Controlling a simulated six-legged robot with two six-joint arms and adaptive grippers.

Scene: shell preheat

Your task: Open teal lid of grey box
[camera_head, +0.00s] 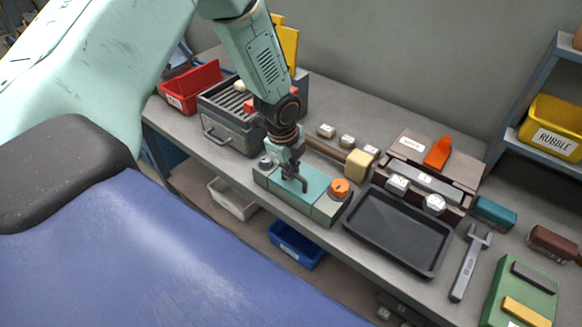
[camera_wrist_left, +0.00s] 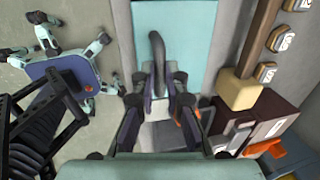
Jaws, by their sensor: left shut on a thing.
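The grey box (camera_head: 326,211) stands near the front edge of the bench, with its teal lid (camera_head: 314,183) lying flat on top. An orange knob (camera_head: 340,188) sits at the box's right end and a small grey knob (camera_head: 265,162) at its left end. My left gripper (camera_head: 293,184) points down over the lid. It is shut on the lid's dark handle (camera_wrist_left: 157,50), which stands up between its fingers (camera_wrist_left: 160,88) in the left wrist view. The teal lid (camera_wrist_left: 200,30) fills the top middle of that view. My right gripper is not in view.
A black tray (camera_head: 397,228) lies close right of the box. A grey slatted unit (camera_head: 232,135) stands to its left, beside a red bin (camera_head: 190,86). A wrench (camera_head: 469,262) lies further right.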

